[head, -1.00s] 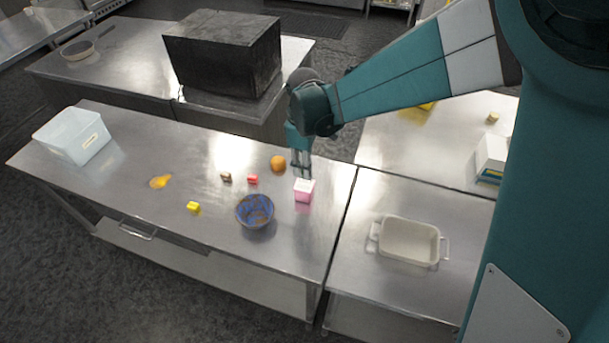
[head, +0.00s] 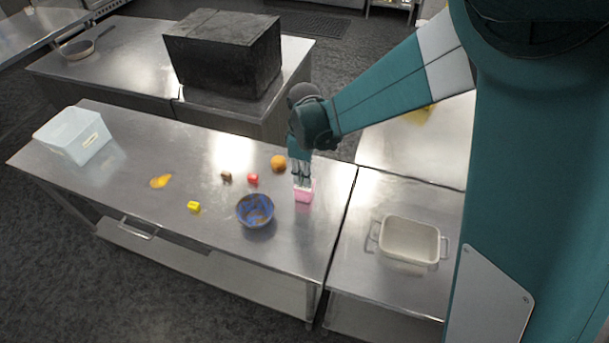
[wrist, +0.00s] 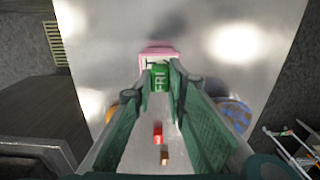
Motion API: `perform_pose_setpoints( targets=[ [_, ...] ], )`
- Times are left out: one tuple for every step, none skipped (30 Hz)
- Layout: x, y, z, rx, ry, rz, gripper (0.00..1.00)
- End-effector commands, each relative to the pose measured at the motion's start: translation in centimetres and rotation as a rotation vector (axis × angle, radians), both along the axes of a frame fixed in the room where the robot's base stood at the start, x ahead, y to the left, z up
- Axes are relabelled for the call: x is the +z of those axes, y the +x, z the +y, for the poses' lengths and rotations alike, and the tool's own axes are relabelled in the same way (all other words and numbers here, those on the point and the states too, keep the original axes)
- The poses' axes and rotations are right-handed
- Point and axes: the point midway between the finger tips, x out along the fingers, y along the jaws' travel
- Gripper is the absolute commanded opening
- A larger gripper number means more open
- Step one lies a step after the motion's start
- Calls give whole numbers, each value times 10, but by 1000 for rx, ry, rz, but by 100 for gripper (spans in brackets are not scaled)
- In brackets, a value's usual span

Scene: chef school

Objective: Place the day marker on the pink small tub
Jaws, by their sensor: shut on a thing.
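The day marker (wrist: 160,78), a small green piece with white letters that read "FRI", is between my fingertips in the wrist view. My gripper (wrist: 161,84) is shut on it; in the head view my gripper (head: 303,181) points down right at the pink small tub. The pink small tub (head: 304,197) stands near the right end of the steel table, its top partly hidden by my fingers. In the wrist view the tub (wrist: 158,50) shows just beyond the marker. I cannot tell whether the marker touches it.
A blue-patterned bowl (head: 255,210) stands just left of the tub. An orange (head: 278,163), a red piece (head: 253,179), a brown piece (head: 227,176) and a yellow block (head: 194,207) lie nearby. A pale bin (head: 75,140) stands far left; a white dish (head: 408,242) is on the right table.

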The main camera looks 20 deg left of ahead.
Motion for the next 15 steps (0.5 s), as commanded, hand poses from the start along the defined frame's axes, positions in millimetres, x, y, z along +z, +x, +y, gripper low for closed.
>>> perform_pose_setpoints(
  targets=[
    [-2,0,0,0,0,0,7],
    [-3,0,0,0,0,0,7],
    [-4,0,0,0,0,0,7],
    [-4,0,0,0,0,0,17],
    [-3,0,0,0,0,0,21],
    [-3,0,0,0,0,0,26],
    [-3,0,0,0,0,0,30],
    [-3,0,0,0,0,0,30],
    [-3,0,0,0,0,0,30],
    [-3,0,0,0,0,0,30],
    [-3,0,0,0,0,0,30],
    [-3,0,0,0,0,0,30],
    [-3,0,0,0,0,0,30],
    [-3,0,0,0,0,0,30],
    [-3,0,0,0,0,0,30]
  ],
)
